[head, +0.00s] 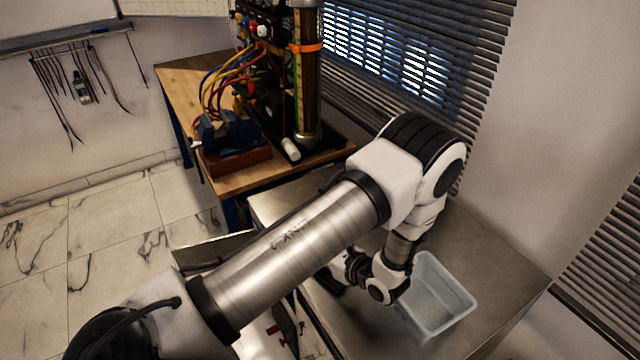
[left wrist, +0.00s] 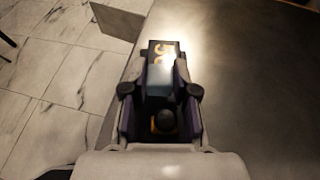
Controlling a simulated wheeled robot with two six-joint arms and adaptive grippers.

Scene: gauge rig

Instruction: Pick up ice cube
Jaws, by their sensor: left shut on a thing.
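A dark part with yellow markings (left wrist: 164,49) shows just past the block. In the head view my left arm reaches across the picture, and its wrist is over the steel table, left of the clear tub (head: 436,298). The arm link partly covers the gripper there, and the block cannot be made out. My right gripper is in neither view.
The steel table (head: 494,262) has bare room right of the tub. A wooden bench (head: 186,78) behind holds a gauge rig with a tall column (head: 306,85), coloured hoses, a blue vise (head: 228,133) and a small white cylinder (head: 291,149). Window blinds are close behind the table.

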